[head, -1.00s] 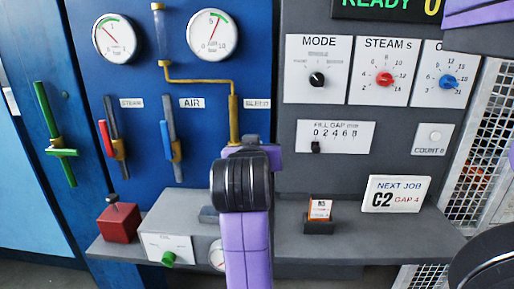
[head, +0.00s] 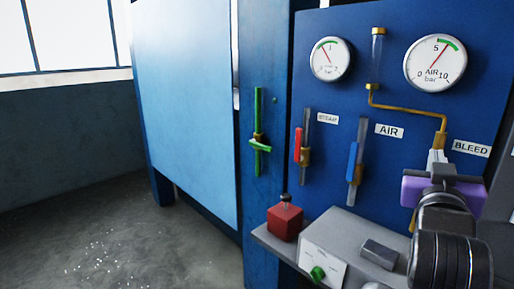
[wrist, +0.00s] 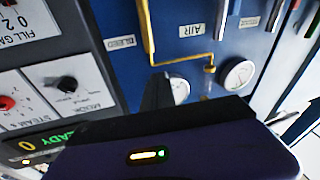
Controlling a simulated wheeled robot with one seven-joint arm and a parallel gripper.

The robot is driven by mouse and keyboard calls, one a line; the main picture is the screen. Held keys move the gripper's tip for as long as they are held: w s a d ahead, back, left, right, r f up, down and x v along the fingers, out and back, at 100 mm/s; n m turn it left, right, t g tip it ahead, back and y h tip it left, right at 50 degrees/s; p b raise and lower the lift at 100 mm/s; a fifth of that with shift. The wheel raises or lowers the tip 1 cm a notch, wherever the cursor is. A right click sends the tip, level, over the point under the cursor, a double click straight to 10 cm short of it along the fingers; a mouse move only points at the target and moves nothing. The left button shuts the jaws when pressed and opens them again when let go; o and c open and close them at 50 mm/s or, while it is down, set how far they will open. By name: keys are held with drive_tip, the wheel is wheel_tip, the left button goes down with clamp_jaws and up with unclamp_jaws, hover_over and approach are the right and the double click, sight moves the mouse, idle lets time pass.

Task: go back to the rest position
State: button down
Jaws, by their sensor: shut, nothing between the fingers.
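My gripper (head: 437,160) is at the right of the head view, in front of the blue panel (head: 340,150) near the BLEED label. Its purple hand and my black wrist joint show below it, and part of the panel is hidden behind them. The fingers are shut and hold nothing. In the wrist view, the purple hand fills the bottom and the dark fingers (wrist: 158,92) point toward the panel, with the gauges beyond them.
A red block (head: 285,222) with a knob sits on the grey ledge (head: 275,243). Open floor (head: 120,245) lies at left.

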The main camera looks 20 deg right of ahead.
drive_tip(key=a+f+n+t+y, duration=0.55)
drive_tip(key=a+f, duration=0.25)
drive_tip(key=a, duration=0.2)
drive_tip(key=a+f+n+t+y, duration=0.45)
drive_tip(key=a+f+y, duration=0.2)
drive_tip(key=a, duration=0.35)
drive_tip(key=s+a+f+g+y, duration=0.2)
drive_tip(key=s+a+f, duration=0.3)
drive_tip(key=s+f, duration=0.4)
drive_tip(key=s+a+f+g+y, duration=0.2)
drive_tip(key=s+a+f+g, duration=0.2)
drive_tip(key=s+f, duration=0.5)
drive_tip(key=s+a, duration=0.2)
drive_tip(key=s, duration=0.5)
drive_tip(key=shift+f+y, duration=0.25)
drive_tip(key=shift+y, duration=0.15)
